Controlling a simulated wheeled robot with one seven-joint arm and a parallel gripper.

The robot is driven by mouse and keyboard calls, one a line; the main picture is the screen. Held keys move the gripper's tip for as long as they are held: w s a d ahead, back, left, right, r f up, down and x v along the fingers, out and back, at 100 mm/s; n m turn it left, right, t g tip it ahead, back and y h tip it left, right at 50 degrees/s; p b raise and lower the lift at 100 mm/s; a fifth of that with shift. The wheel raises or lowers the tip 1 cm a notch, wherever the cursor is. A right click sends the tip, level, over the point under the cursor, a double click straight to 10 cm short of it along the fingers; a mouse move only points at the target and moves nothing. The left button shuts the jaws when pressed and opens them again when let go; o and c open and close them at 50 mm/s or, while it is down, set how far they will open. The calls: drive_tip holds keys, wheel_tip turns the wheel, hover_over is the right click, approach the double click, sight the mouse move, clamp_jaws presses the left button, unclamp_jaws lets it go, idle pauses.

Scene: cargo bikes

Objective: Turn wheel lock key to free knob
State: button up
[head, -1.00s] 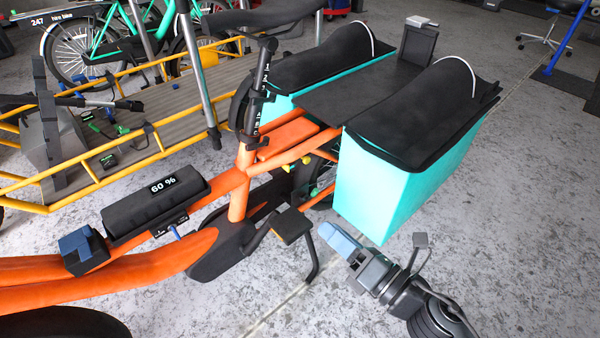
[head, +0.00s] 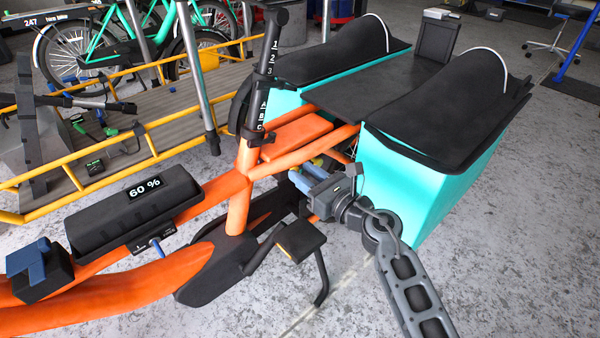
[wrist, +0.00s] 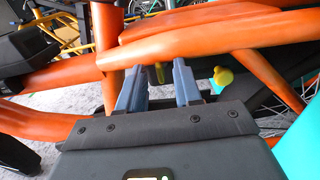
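In the wrist view, my gripper (wrist: 157,82) is open, its two blue-grey fingers pointing under the orange bike frame (wrist: 200,35). A small olive-yellow piece (wrist: 159,73) shows between the fingertips, apart from them as far as I can tell; it may be the wheel lock key. A yellow-green rounded knob (wrist: 222,77) stands just right of the right finger, by the rear wheel. In the head view, my gripper (head: 302,180) is beside the rear of the orange bike, below its frame tubes. The lock itself is mostly hidden there by my wrist and the frame.
A teal pannier (head: 410,190) with a black top stands close to the right of my wrist. A seat post (head: 265,75) rises above.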

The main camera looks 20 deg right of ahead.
drive_tip(key=shift+x, duration=1.05)
clamp_jaws()
